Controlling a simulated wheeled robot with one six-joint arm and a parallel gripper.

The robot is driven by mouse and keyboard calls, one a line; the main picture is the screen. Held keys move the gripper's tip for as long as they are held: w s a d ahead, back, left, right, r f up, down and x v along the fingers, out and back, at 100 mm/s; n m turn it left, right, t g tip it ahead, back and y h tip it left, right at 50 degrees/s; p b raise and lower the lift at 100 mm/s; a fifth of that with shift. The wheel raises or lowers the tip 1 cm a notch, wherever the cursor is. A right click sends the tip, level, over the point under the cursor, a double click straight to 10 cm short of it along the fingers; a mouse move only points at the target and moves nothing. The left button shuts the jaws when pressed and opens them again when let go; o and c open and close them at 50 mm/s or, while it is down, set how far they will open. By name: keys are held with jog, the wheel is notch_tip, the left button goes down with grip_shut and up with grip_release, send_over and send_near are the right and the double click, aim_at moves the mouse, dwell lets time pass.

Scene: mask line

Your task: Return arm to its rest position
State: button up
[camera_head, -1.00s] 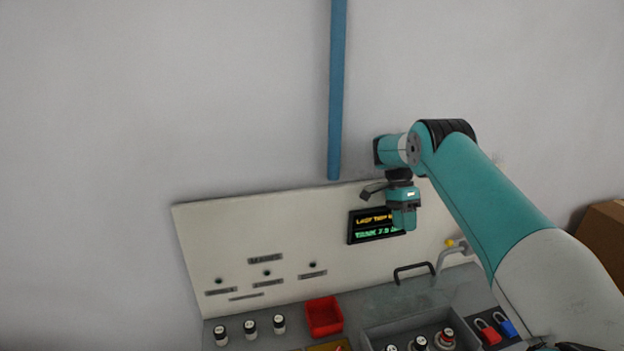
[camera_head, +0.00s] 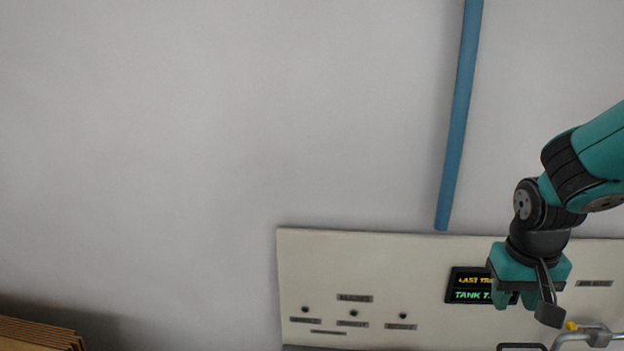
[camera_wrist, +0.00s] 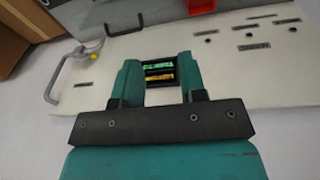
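My gripper (camera_head: 518,296) is at the right of the head view, pointing down in front of the cream panel (camera_head: 390,270). In the wrist view my gripper (camera_wrist: 157,75) shows two teal fingers spread apart with nothing between them. Through the gap the small display (camera_wrist: 159,72) with green and yellow text is visible on the panel. In the head view the display (camera_head: 468,286) is partly covered by my gripper.
A blue pipe (camera_head: 459,120) runs down the wall above the panel. A grey handle with a yellow part (camera_head: 590,334) is at the lower right. Cardboard (camera_head: 40,335) is at the lower left. The wall at left is bare. A red bin (camera_wrist: 202,5) shows at the wrist view's top edge.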

jog(key=s+a+f+n+y+b, duration=0.2)
jog(key=s+a+f+n+b, duration=0.2)
jog(key=s+a+b, duration=0.4)
jog(key=s+a+f+n+g+y+b, duration=0.1)
jog(key=s+a+f+n+y+b, duration=0.2)
jog(key=s+a+f+n+b, duration=0.2)
jog(key=s+a+f+b, duration=0.2)
jog(key=s+a+b, duration=0.2)
jog(key=a+b, duration=0.1)
jog(key=shift+a+n+b, duration=0.25)
jog(key=shift+n+b, duration=0.05)
jog(key=shift+b, duration=0.3)
jog(key=shift+s+f, duration=0.1)
